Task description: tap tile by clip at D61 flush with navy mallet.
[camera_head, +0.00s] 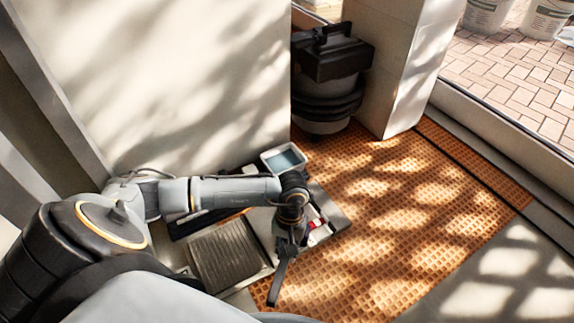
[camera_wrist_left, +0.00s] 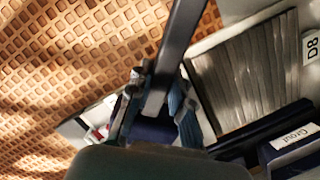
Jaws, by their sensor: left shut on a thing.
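My left gripper (camera_head: 289,238) is above the near side of the orange waffle-textured floor, shut on a long dark bar (camera_head: 277,284) that slants down. In the left wrist view the gripper (camera_wrist_left: 158,112) holds this bar (camera_wrist_left: 178,45) between its fingers, and it runs out of the top of the frame. A navy part (camera_wrist_left: 152,131) shows between the fingers; this looks like the navy mallet, but its head cannot be made out clearly. No clip and no D61 label can be made out. The right gripper is not in view.
A grey ribbed panel (camera_head: 226,257) lies left of the gripper. A white tray with a grey-blue inside (camera_head: 283,159) lies behind. A black-lidded bucket (camera_head: 328,85) stands by the pillar. The orange floor (camera_head: 400,215) at right is clear.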

